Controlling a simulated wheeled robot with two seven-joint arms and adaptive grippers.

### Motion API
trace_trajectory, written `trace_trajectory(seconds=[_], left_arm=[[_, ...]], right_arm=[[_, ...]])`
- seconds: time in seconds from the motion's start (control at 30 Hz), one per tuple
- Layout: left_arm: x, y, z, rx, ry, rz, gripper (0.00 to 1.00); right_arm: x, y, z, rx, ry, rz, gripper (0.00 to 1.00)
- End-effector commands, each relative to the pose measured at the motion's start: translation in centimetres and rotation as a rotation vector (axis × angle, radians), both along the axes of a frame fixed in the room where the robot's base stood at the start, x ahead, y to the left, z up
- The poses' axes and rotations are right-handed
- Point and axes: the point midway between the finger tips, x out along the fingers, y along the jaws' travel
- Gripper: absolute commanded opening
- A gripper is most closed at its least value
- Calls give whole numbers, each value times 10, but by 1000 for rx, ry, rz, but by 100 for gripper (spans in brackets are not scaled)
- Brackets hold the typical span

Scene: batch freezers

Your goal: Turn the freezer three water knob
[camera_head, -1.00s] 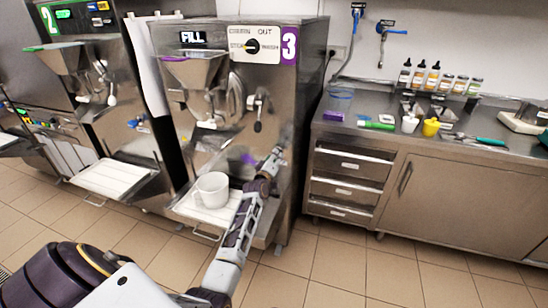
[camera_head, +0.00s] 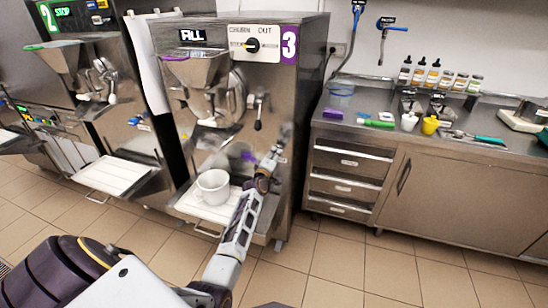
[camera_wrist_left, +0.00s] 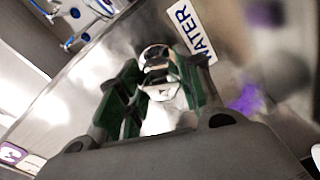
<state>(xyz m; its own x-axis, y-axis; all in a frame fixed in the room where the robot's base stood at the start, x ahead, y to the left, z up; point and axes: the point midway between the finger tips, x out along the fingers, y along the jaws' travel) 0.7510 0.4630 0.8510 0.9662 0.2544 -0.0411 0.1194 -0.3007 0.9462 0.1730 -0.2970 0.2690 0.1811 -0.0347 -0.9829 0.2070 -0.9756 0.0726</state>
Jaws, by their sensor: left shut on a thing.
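Freezer three (camera_head: 305,100) is the steel machine with a purple "3" and a "FILL" display. My left gripper (camera_head: 277,150) is at the right part of its front, below the lever. In the left wrist view, the green-padded fingers of my left gripper (camera_wrist_left: 158,95) are closed around a shiny metal knob (camera_wrist_left: 156,60). A white "WATER" label (camera_wrist_left: 192,30) sits beside the knob on the steel panel. In the head view the knob is too small and too covered by the gripper to make out. My right gripper is not in view.
A white pot (camera_head: 212,187) stands on the tray (camera_head: 205,212) of freezer three, left of my left forearm. Freezer two (camera_head: 110,130) stands to the left. A steel counter (camera_head: 350,130) with bottles and tools is to the right. The tiled floor in front is clear.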

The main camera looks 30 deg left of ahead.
Motion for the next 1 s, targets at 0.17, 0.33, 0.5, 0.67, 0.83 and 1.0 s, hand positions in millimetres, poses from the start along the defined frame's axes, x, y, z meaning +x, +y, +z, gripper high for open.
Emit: trace_trajectory(seconds=[0.17,0.33,0.5,0.67,0.83,1.0], left_arm=[[0,1,0,1,1,1,52],[0,0,0,2,1,0,58],[0,0,0,2,1,0,58],[-2,-1,0,1,0,0,58],[-9,-2,-1,2,2,-1,58],[-20,-6,0,2,2,-1,58]], right_arm=[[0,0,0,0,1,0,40],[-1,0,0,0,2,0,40],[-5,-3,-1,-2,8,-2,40],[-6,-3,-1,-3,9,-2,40],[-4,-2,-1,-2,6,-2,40],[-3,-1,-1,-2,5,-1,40]])
